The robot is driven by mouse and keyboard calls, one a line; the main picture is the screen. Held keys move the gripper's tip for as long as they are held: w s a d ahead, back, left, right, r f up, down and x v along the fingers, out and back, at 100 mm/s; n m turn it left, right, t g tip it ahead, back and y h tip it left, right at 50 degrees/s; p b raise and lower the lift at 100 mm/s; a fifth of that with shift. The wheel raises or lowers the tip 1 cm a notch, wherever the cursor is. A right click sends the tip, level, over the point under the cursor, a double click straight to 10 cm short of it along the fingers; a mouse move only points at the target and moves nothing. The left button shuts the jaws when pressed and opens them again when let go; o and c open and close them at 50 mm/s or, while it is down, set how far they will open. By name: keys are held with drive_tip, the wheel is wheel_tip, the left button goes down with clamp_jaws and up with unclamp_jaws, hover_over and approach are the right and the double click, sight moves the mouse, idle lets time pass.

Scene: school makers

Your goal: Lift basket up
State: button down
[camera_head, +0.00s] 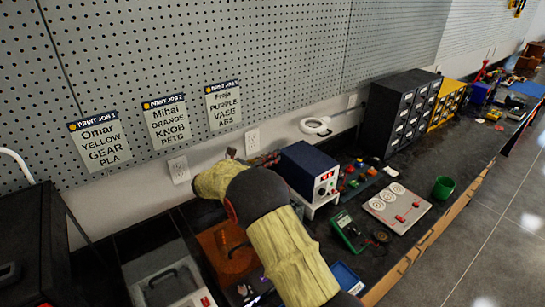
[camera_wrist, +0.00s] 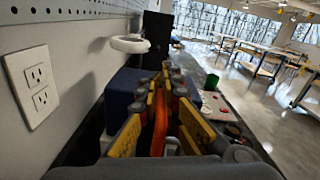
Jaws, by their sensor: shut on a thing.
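My gripper (camera_wrist: 166,88) is low over the back of the bench near the wall, its yellow-padded fingers on both sides of a narrow orange-red piece (camera_wrist: 160,125). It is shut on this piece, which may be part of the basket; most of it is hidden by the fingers. In the head view my gripper (camera_head: 265,159) shows small beyond my arm, beside the blue power box (camera_head: 310,170). No whole basket can be made out. An orange-brown panel (camera_head: 226,252) with a dark handle lies on the bench, partly behind my arm.
A wall outlet (camera_wrist: 38,88) is close on the left. A white ring-shaped lamp (camera_head: 315,126) juts from the wall. Black drawer cabinets (camera_head: 400,110), a green cup (camera_head: 443,187) and a white panel with dials (camera_head: 396,206) stand to the right. The floor beyond the bench edge is clear.

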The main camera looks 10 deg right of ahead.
drive_tip(key=c, duration=2.2)
unclamp_jaws()
drive_tip(key=shift+s+r, duration=0.1)
drive_tip(key=shift+r, duration=0.3)
drive_tip(key=shift+o, duration=1.2)
drive_tip(key=shift+f, duration=0.15)
drive_tip(key=shift+a, duration=0.1)
drive_tip(key=v, duration=1.1)
drive_tip(key=shift+a, duration=0.4)
drive_tip(key=shift+s, duration=0.15)
